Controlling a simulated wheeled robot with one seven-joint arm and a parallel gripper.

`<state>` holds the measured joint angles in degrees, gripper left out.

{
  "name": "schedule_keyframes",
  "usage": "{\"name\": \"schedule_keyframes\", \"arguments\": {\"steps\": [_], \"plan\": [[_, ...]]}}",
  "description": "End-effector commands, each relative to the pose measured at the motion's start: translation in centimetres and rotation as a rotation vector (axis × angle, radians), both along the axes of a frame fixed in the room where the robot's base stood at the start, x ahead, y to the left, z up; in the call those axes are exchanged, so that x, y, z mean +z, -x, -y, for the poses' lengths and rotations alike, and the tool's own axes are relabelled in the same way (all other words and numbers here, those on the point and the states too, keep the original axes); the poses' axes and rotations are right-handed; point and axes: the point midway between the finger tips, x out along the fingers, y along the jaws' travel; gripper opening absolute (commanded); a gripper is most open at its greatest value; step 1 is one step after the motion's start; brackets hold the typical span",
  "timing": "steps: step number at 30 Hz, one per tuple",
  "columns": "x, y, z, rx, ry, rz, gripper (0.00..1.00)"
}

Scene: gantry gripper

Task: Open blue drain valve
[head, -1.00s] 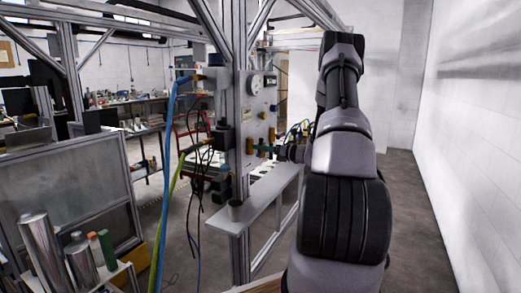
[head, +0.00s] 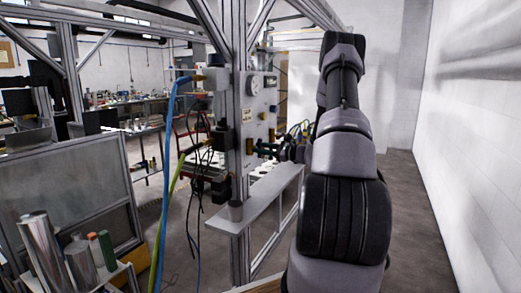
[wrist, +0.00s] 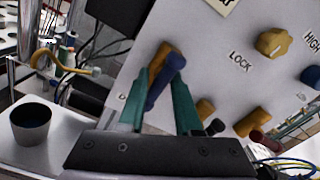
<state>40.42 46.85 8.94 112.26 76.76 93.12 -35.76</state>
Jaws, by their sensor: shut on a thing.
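The blue valve handle (wrist: 161,86) shows in the wrist view, a short bar set slantwise below a brass fitting (wrist: 161,58) on the pale panel. My gripper (wrist: 165,90) has green fingers, one on each side of the blue handle, and is shut on it. The handle's lower end lies between the fingers. In the head view, my gripper (head: 268,149) reaches left to the panel face (head: 259,104); my arm covers part of that area, and the handle is too small to make out there.
The panel also carries a yellow knob (wrist: 272,42) beside a "LOCK" label, other brass fittings and a gauge (head: 254,85). A dark cup (wrist: 33,124) stands on the grey ledge (head: 262,206) below. Blue and green hoses hang by the frame post. A white wall bounds the right.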

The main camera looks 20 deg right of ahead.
Motion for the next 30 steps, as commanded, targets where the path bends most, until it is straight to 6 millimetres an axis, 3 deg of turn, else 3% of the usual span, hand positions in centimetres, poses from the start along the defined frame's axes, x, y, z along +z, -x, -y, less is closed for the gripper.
{"name": "schedule_keyframes", "arguments": {"steps": [9,25,26,27,28,30], "plan": [[-0.12,0.03,0.18,-0.003,0.098,0.073,0.0],[-0.13,0.04,0.16,-0.002,0.117,0.087,0.0],[-0.13,0.04,0.16,-0.002,0.117,0.087,0.42],[-0.12,0.04,0.15,-0.002,0.117,0.086,0.57],[-0.12,0.04,0.14,-0.002,0.117,0.086,0.63],[-0.12,0.04,0.11,-0.001,0.115,0.086,0.63]]}}
